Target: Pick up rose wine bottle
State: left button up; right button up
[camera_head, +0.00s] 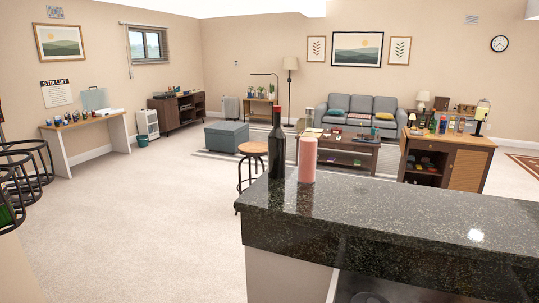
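Several small bottles (443,125) stand on a wooden cabinet farther back, too small to identify. Neither of my grippers is in view.
A round wooden stool (253,149) stands behind the counter's left end. Black wire rings (22,170) stick in at the left edge. A blue-grey box (226,137), coffee table (348,153) and grey sofa (360,112) are farther back. Carpet (150,220) left of the counter is clear.

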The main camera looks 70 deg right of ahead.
aim_at(308, 141)
jog(key=z, duration=2.4)
jog(key=u, duration=0.6)
jog(key=j+u, duration=0.15)
jog(key=u, duration=1)
jog(key=j+u, duration=0.1)
jog(key=u, duration=0.45)
jog(key=i+u, duration=0.1)
jog(key=u, duration=1.1)
jog(key=i+u, duration=0.1)
jog(key=u, duration=1.05)
jog(key=l, duration=0.45)
jog(key=i+l, duration=0.1)
jog(key=l, duration=0.3)
jog(key=k+l+z, duration=0.2)
jog(key=l+z, duration=0.25)
jog(key=l, duration=0.65)
jog(key=l+z, duration=0.45)
jog(key=l, duration=0.65)
